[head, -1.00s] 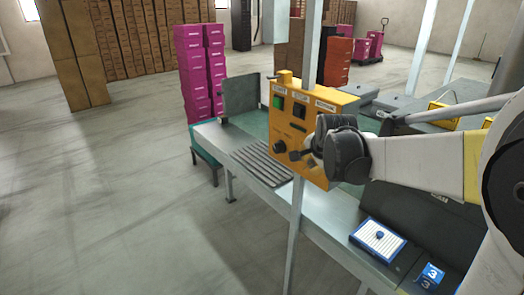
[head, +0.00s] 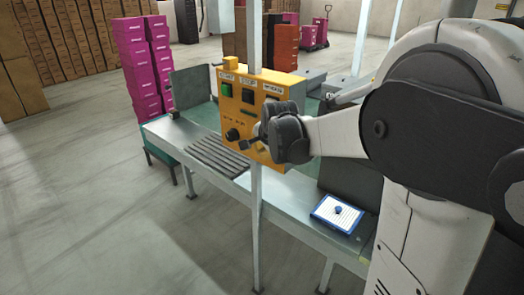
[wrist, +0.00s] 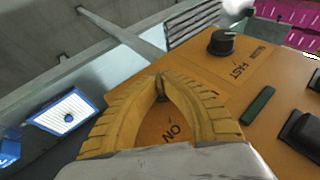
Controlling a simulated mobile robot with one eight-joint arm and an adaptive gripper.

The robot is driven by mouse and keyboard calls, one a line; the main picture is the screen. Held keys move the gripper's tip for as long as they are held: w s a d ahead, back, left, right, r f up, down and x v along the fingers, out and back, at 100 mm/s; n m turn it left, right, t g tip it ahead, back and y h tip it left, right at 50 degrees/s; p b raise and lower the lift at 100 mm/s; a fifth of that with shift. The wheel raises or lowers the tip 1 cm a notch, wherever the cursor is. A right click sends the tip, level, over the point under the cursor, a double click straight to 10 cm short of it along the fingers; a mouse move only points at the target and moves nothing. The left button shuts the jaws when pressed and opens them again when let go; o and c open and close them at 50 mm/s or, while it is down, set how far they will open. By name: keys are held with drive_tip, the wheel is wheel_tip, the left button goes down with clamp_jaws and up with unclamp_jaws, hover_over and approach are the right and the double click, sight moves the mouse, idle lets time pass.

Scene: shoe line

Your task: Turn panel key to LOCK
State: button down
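The yellow control panel (head: 245,92) hangs on a pale post above the line, with a green button, dark switches and a black dial (head: 232,134). My gripper (head: 254,142) is at the panel's lower right part. In the wrist view, its yellow fingers (wrist: 160,88) come together at the tips in front of the panel face (wrist: 190,70). A small dark sliver, seemingly the panel key (wrist: 161,93), shows between the tips; most of it is hidden. The printed word ON shows between the fingers, and part of another label beside the right finger. The key's exact angle cannot be told.
The post (head: 256,220) stands in front of the grey bench (head: 285,195). A blue-edged white tablet-like board (head: 338,213) lies on the bench at right. Magenta boxes (head: 145,70) are stacked behind. The floor at left is clear.

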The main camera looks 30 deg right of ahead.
drive_tip(key=shift+r+g+p, duration=0.1)
drive_tip(key=shift+g+p, duration=0.2)
drive_tip(key=shift+w+a+r+n+g+h+p, duration=0.15)
drive_tip(key=shift+n+g+h+p, duration=0.2)
drive_tip(key=shift+g+p, duration=0.5)
drive_tip(key=g+h+p, duration=0.1)
drive_tip(key=g+p, duration=0.1)
drive_tip(key=g, duration=0.1)
drive_tip(key=shift+w+n+p, duration=0.15)
drive_tip(key=shift+n+p, duration=0.1)
drive_tip(key=shift+p, duration=0.1)
drive_tip(key=g+h+p, duration=0.1)
drive_tip(key=g, duration=0.2)
drive_tip(key=shift+w+n, duration=0.15)
drive_tip(key=shift+n, duration=0.25)
drive_tip(key=shift+f+n+g+h+p, duration=0.2)
drive_tip(key=shift+g+h, duration=0.3)
drive_tip(key=shift+g, duration=0.5)
drive_tip(key=shift+f+n+g+h+p, duration=0.1)
drive_tip(key=shift+n+g+h+p, duration=0.25)
drive_tip(key=shift+g, duration=0.6)
drive_tip(key=c, duration=1.6)
unclamp_jaws()
